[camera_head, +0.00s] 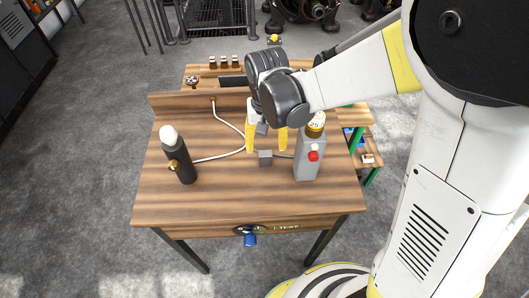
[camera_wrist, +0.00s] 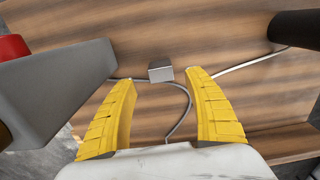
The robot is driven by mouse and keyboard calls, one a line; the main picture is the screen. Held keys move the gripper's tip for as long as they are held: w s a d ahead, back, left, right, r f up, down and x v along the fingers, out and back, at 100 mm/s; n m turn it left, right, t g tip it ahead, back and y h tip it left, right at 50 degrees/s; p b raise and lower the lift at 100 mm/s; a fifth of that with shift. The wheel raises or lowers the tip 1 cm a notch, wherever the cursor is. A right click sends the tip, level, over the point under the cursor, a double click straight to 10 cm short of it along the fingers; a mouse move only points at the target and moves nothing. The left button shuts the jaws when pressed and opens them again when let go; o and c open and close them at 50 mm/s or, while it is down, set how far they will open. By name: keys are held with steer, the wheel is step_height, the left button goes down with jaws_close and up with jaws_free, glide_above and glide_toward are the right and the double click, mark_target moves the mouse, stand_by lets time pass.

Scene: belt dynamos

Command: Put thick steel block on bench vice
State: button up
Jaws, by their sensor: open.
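A small grey steel block (camera_head: 265,158) sits on the wooden table, between a black cylinder and a grey button box. It also shows in the wrist view (camera_wrist: 160,73), just beyond and between the fingertips. My gripper (camera_head: 267,150) is open, with its two yellow fingers pointing down above the table near the block. The fingers are apart and hold nothing. In the wrist view my gripper (camera_wrist: 161,82) has clear space between its fingers. I cannot clearly identify the bench vice in either view.
The grey box with a red button (camera_head: 308,158) stands close on the right. The black cylinder with a white top (camera_head: 178,155) stands on the left. A pale cable (camera_head: 218,156) crosses the table. A small blue object (camera_head: 250,239) is at the front edge. The front tabletop is clear.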

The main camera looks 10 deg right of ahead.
mark_target(265, 153)
step_height(265, 153, down, 6)
steer(key=b, duration=0.2)
steer(key=shift+a+r+b, duration=0.1)
steer(key=shift+r+b, duration=0.15)
steer(key=shift+b, duration=0.05)
steer(key=shift+r, duration=0.1)
jaws_close()
